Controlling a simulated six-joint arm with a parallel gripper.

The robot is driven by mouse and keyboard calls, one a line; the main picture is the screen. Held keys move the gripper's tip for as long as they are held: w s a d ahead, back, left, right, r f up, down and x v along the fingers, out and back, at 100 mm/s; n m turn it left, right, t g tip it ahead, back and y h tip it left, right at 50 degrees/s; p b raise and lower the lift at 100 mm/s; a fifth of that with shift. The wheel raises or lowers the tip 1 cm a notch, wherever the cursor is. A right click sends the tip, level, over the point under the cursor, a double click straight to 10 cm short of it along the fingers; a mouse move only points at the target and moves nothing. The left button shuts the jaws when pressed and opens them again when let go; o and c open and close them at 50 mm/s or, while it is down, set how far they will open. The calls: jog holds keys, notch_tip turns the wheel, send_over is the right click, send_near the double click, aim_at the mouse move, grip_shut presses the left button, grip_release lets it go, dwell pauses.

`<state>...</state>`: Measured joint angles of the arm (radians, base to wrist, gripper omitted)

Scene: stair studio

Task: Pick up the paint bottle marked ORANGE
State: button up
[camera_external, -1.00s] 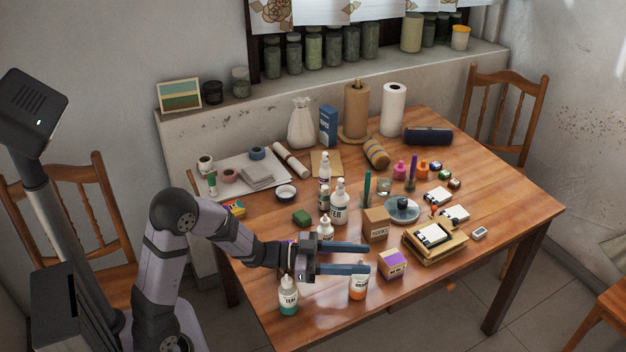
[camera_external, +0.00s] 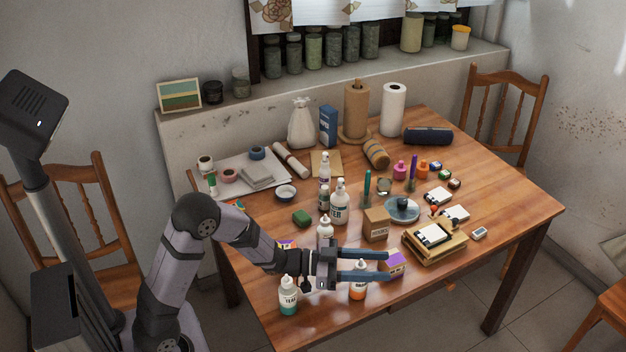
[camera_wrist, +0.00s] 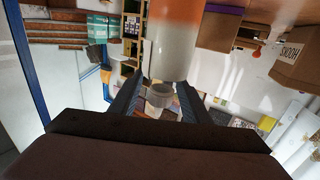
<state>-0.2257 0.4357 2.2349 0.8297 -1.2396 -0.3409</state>
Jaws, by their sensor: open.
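The paint bottle with orange paint (camera_external: 358,291) stands upright near the table's front edge. My gripper (camera_external: 388,266) is open around it, with its fingers level and one crossing in front of the bottle. The white nozzle shows between the fingers. In the wrist view the bottle (camera_wrist: 176,40), orange and whitish, is large at the top centre, between and beyond the open fingers (camera_wrist: 160,92). That view looks upside down. I cannot see finger contact, and the label is mostly hidden by the near finger.
A teal paint bottle (camera_external: 288,297) stands to the left of the orange one. A purple-topped box (camera_external: 395,264) is close by the fingertips. White bottles (camera_external: 340,206) and a cardboard box (camera_external: 376,224) stand behind.

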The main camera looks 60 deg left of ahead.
grip_shut()
